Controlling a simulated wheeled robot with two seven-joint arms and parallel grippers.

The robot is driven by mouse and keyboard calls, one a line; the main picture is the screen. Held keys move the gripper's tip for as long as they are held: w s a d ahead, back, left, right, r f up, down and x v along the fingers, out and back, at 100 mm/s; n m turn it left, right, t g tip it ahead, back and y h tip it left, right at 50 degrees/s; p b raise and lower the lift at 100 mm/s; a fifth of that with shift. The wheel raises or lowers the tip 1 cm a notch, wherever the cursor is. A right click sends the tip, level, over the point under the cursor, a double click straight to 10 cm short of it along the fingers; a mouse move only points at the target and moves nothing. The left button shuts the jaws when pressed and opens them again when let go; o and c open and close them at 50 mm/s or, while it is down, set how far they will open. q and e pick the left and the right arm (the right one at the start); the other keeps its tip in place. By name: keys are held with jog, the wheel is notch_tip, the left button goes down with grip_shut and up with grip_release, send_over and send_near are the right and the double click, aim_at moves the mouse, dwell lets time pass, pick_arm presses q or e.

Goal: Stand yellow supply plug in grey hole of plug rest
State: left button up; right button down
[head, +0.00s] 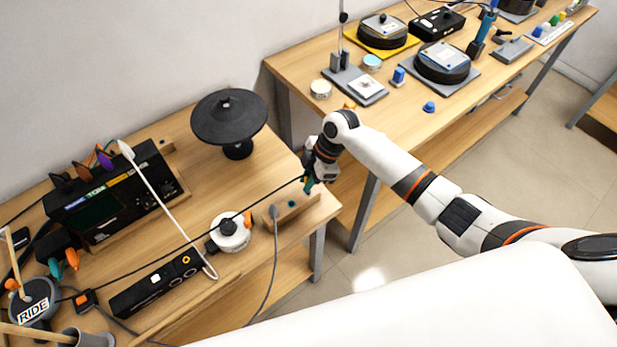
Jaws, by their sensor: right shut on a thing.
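My right gripper (312,178) reaches in from the right and is at the plug rest, a wooden block (300,206) on the near right corner of the left table. It is shut on a small plug (308,186) at the end of a black cable; only a teal-green bit shows there, no yellow. I cannot tell whether this plug touches the block. A grey plug (273,211) with a grey cable stands at the block's left end. A teal-ringed hole (291,204) shows in its middle. Other holes are hidden. My left gripper is not in view.
A black drum pad (229,118) stands behind the block. A white round device (230,231) with an orange part lies left of it. A black box (115,195) stands further left.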

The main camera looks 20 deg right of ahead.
jog(key=shift+f+b, duration=1)
jog(key=shift+f, duration=0.5)
jog(key=c, duration=1.3)
grip_release()
jog(key=shift+o, duration=0.2)
jog(key=b+v, duration=0.1)
jog(key=v, duration=1.1)
jog(key=shift+b, duration=0.35)
